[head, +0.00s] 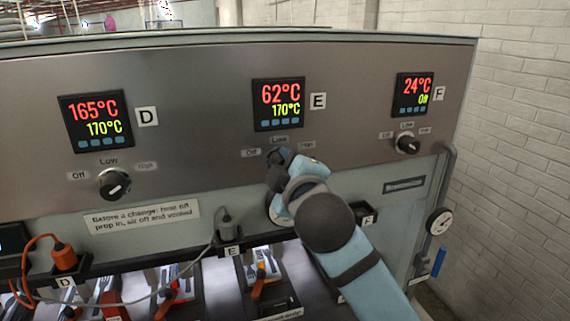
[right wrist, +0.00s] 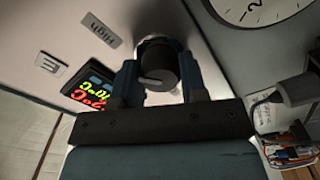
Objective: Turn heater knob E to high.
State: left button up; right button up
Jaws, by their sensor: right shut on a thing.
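Heater knob E is a round black knob, clearly seen in the right wrist view (right wrist: 158,66), on the grey metal panel below the display marked E (head: 278,104). In the head view my gripper mostly hides it. My right gripper (head: 281,158) is shut on the knob, with one finger on each side of it in the right wrist view. The "High" label (head: 307,145) is at the knob's upper right in the head view, and "Low" (head: 280,139) is above it. The display reads 62°C over 170°C. My left gripper is not in view.
Knob D (head: 114,184) is to the left and knob F (head: 407,145) to the right on the same panel. Cables and plugs (head: 226,222) hang below the panel. A round gauge (head: 439,222) and a pipe are at the right edge, near a white brick wall (head: 520,150).

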jog(key=shift+m, duration=0.6)
jog(key=o, duration=0.9)
jog(key=b+v, duration=0.2)
jog(key=v, duration=1.1)
jog(key=shift+s+d+b, duration=0.2)
jog(key=shift+s+b, duration=0.15)
jog(key=shift+b, duration=0.05)
